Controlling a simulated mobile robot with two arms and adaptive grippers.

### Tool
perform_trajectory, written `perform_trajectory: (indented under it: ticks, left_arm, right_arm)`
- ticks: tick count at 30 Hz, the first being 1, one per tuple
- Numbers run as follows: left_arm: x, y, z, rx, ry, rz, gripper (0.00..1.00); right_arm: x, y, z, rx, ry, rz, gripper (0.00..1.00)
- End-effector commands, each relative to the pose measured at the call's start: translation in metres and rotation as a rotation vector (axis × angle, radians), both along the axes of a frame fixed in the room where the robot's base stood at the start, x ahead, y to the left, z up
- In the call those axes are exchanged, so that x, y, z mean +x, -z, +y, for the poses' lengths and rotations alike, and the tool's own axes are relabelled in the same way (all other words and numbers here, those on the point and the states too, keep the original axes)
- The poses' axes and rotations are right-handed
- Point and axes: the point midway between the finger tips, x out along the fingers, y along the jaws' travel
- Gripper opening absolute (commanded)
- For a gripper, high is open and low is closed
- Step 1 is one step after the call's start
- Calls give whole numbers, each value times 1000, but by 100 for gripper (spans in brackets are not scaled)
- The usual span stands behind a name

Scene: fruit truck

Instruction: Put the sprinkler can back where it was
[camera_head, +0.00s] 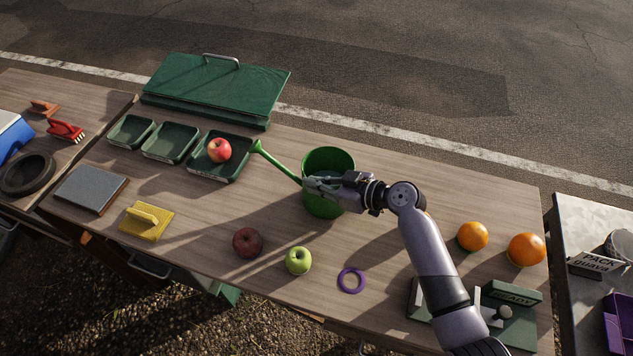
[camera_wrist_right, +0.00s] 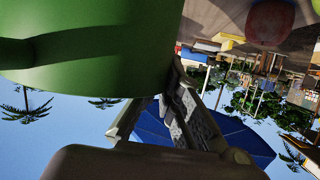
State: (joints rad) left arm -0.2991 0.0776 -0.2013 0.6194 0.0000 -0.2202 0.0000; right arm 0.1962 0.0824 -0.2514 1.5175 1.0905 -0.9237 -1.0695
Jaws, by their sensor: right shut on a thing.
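The green sprinkler can (camera_head: 327,160) stands at the middle of the wooden table, or just above it; I cannot tell which. Its spout points left, and its rose is close to the right tray with the apple. My right gripper (camera_head: 325,186) is shut on the sprinkler can at its near side and partly hides its body. In the right wrist view the can's green side (camera_wrist_right: 90,50) fills the upper left, close against the gripper's fingers (camera_wrist_right: 165,115). My left gripper is not in view.
A red apple (camera_head: 220,150) lies in the right one of three green trays (camera_head: 240,175). A dark red apple (camera_head: 248,242), a green apple (camera_head: 298,261) and a purple ring (camera_head: 351,280) lie in front. Two oranges (camera_head: 472,236) are at the right. A green case (camera_head: 215,85) stands behind.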

Motion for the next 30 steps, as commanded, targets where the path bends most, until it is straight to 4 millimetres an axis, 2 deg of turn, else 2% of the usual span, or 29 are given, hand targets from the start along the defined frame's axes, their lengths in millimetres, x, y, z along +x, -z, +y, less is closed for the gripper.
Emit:
perform_trajectory:
  ticks: [2, 3, 11, 23, 30]
  left_arm:
    - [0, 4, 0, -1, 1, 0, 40]
    - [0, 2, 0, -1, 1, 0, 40]
    - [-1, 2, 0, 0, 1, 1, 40]
    - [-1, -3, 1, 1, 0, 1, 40]
    - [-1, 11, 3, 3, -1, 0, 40]
  right_arm:
    - [1, 0, 0, 3, 1, -7, 0]
    - [0, 2, 0, 0, 0, 0, 8]
    - [0, 1, 0, 0, 0, 0, 25]
    - [0, -3, -1, 0, 0, 0, 25]
    - [-20, -13, -35, -4, 1, -3, 25]
